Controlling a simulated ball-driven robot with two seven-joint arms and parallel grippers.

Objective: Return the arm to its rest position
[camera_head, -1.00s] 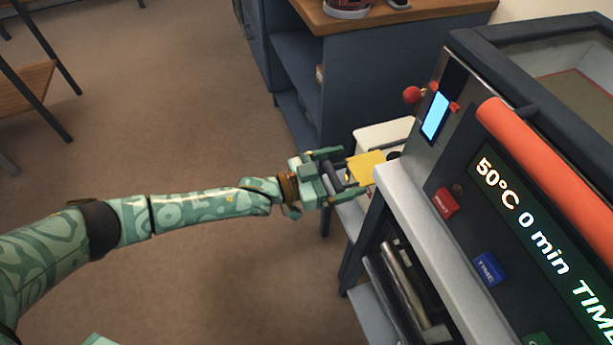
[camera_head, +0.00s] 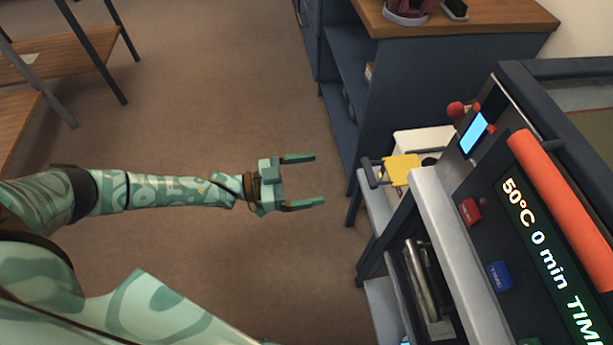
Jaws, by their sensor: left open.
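My left arm reaches in from the left, and its gripper (camera_head: 318,180) is open and empty over the brown floor. A clear gap lies between its fingertips and the yellow piece with a dark handle (camera_head: 402,170). That piece sits at the near end of a white unit (camera_head: 418,143) beside the machine. My right gripper does not show.
The machine (camera_head: 487,225) fills the right side, with an orange bar (camera_head: 565,208), a blue screen (camera_head: 473,133) and a display reading 50°C 0 min. A wood-topped blue cabinet (camera_head: 425,80) stands behind. A wooden shelf (camera_head: 75,55) is at upper left. The floor (camera_head: 230,80) between is clear.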

